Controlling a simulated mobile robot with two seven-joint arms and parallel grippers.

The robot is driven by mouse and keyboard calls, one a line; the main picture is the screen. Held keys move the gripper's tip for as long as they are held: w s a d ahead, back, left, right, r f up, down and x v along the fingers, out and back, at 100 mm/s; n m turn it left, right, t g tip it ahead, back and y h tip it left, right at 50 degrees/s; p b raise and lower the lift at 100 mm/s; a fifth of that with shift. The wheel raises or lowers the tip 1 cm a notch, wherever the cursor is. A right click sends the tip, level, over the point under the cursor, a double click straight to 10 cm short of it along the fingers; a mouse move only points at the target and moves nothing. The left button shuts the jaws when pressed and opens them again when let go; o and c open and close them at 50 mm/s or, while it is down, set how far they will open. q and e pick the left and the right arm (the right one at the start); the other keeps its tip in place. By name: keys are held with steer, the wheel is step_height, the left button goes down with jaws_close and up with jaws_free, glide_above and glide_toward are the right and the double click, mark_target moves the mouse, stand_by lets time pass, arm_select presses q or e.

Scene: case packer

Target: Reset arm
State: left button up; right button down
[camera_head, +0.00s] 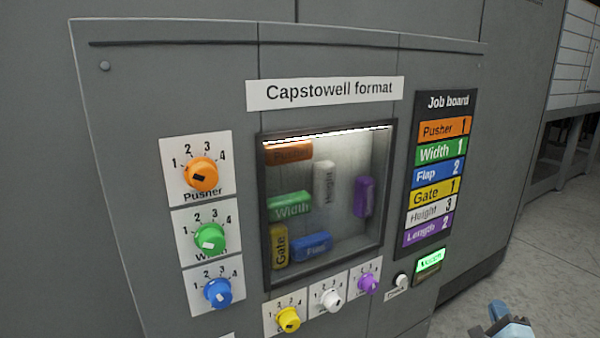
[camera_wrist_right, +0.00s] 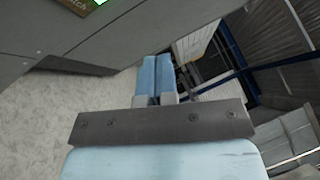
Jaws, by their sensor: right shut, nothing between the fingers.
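My right gripper (camera_head: 503,318) shows at the lower right of the head view, in front of the floor and apart from the machine panel (camera_head: 200,90). In the right wrist view its two blue fingers (camera_wrist_right: 156,78) are together with nothing between them. The panel carries orange (camera_head: 202,174), green (camera_head: 210,237), blue (camera_head: 218,292), yellow (camera_head: 289,319), white (camera_head: 331,299) and purple (camera_head: 368,281) knobs. A small white knob (camera_head: 401,281) sits beside a green lit display (camera_head: 430,260), which seems to read "Match". My left gripper is not in view.
A window (camera_head: 345,225) in the panel holds coloured labelled blocks. A job board (camera_head: 440,170) at its right lists Pusher 1, Width 1, Flap 2, Gate 1, Height 3, Length 2. Clear floor (camera_head: 540,260) lies right of the machine.

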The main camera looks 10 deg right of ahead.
steer(key=s+a+f+n+g+y, duration=0.4)
steer(key=s+a+f+n+y, duration=0.3)
steer(key=a+n, duration=0.45)
steer(key=s+a+f+n+g+y, duration=0.35)
steer(key=s+a+f+n, duration=0.25)
steer(key=s+a+n, duration=0.55)
steer(key=s+a+f+n+g+h, duration=0.1)
steer(key=s+f+n+g+h, duration=0.2)
steer(key=s+n, duration=0.55)
steer(key=w+a+r+m+t+y, duration=0.15)
steer(key=a+m, duration=0.35)
steer(key=a, duration=0.6)
arm_select(q)
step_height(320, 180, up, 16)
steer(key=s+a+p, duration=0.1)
steer(key=p, duration=2.1)
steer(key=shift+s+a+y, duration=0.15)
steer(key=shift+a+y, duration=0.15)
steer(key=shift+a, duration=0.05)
arm_select(e)
step_height(320, 180, up, 16)
steer(key=d, duration=0.1)
steer(key=shift+s+d, duration=0.15)
steer(key=shift+d, duration=0.1)
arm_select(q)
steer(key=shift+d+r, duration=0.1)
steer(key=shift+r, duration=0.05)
arm_select(e)
steer(key=shift+n, duration=0.25)
